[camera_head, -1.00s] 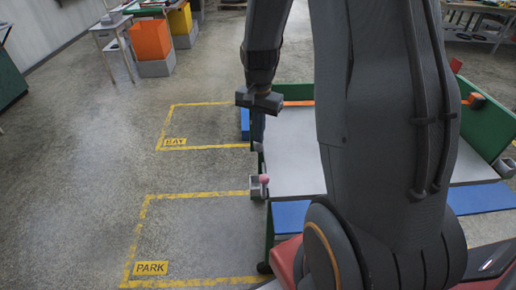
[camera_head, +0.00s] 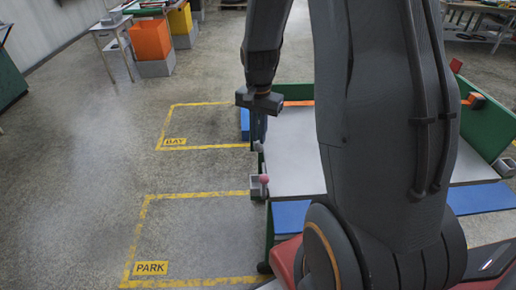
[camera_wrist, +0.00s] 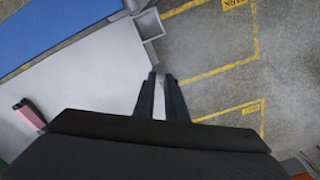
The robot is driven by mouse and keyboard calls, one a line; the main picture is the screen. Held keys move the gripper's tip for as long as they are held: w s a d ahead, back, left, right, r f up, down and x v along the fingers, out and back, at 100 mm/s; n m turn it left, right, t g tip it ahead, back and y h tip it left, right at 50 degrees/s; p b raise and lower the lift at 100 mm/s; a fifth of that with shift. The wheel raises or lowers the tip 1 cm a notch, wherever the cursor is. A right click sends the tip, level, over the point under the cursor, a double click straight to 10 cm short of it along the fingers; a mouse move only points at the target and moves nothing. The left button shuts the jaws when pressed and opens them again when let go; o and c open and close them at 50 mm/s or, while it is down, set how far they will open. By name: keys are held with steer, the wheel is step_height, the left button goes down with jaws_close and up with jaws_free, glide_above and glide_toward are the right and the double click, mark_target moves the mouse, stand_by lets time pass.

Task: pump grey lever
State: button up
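A small rounded grey piece, which looks like the grey lever's end (camera_head: 258,147), shows at the left edge of the white-topped bench. My gripper (camera_head: 254,144) hangs pointing down right by it, close or touching; I cannot tell which. In the wrist view my gripper's two dark fingers (camera_wrist: 160,80) stand close together at the bench edge. A narrow light grey strip (camera_wrist: 160,105) shows between them. I cannot tell whether it is the lever or background. The lever's lower part is hidden.
The bench (camera_head: 296,150) has a white top and blue strips. Floor with yellow BAY and PARK outlines is clear to the left.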

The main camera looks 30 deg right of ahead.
mark_target(259, 150)
steer(key=shift+f+b, duration=0.3)
steer(key=shift+f, duration=0.45)
steer(key=shift+s+a+f+b, duration=0.15)
steer(key=shift+s+f, duration=0.2)
steer(key=shift+f, duration=0.35)
steer(key=shift+s+a+f+b, duration=0.15)
steer(key=shift+s+f, duration=0.2)
steer(key=shift+f, duration=0.45)
steer(key=shift+s+a+f+b, duration=0.1)
steer(key=shift+s+f+b, duration=0.15)
steer(key=shift+f, duration=0.45)
steer(key=shift+s+a+f+b, duration=0.1)
steer(key=shift+s+f+b, duration=0.15)
steer(key=shift+f, duration=0.4)
